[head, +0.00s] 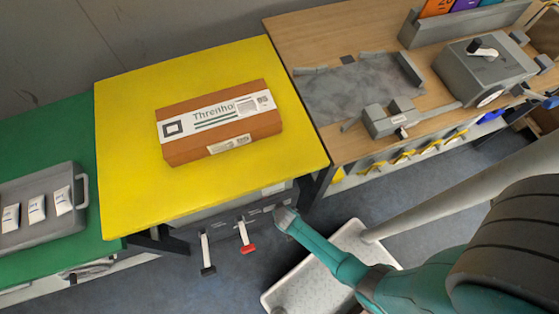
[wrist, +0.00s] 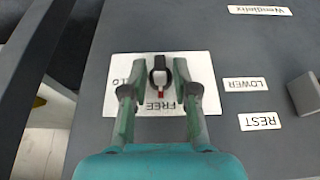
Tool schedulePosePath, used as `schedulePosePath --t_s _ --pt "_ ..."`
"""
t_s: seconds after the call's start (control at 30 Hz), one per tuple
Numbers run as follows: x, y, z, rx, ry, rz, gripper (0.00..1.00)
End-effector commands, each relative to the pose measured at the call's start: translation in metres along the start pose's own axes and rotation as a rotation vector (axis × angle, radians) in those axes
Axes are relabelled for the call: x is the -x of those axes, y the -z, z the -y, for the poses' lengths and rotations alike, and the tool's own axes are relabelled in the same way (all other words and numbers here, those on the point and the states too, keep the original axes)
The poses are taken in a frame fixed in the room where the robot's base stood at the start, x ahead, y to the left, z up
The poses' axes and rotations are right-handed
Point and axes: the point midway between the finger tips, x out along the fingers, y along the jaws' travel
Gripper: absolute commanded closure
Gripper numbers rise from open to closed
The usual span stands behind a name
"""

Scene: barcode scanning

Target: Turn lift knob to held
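In the wrist view the lift knob (wrist: 159,72) is a small dark knob with a red mark on a white label plate (wrist: 120,72). The red mark points at the word FREE. A second word at the plate's left is partly hidden by a finger and unreadable. My gripper (wrist: 160,80) has its two fingers on either side of the knob, with gaps visible between them and it. It is open and holds nothing. In the head view my gripper (head: 284,216) is at the front panel under the yellow tabletop (head: 130,190); the knob is hidden there.
A black-handled lever (head: 207,255) and a red-handled lever (head: 245,236) stick out left of my gripper. LOWER (wrist: 245,84) and REST (wrist: 259,121) labels sit right of the knob beside a grey block (wrist: 305,96). A brown box (head: 220,122) lies on the tabletop.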

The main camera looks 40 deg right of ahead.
Motion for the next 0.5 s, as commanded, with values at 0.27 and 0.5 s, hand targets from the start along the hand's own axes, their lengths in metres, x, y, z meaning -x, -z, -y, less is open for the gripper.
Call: schedulePosePath --t_s 0.27,0.5 --pt "0.0 -0.0003 -0.0011 -0.012 0.027 0.0 1.0" --pt "-0.0002 -0.0001 -0.0033 -0.051 0.105 0.0 1.0"
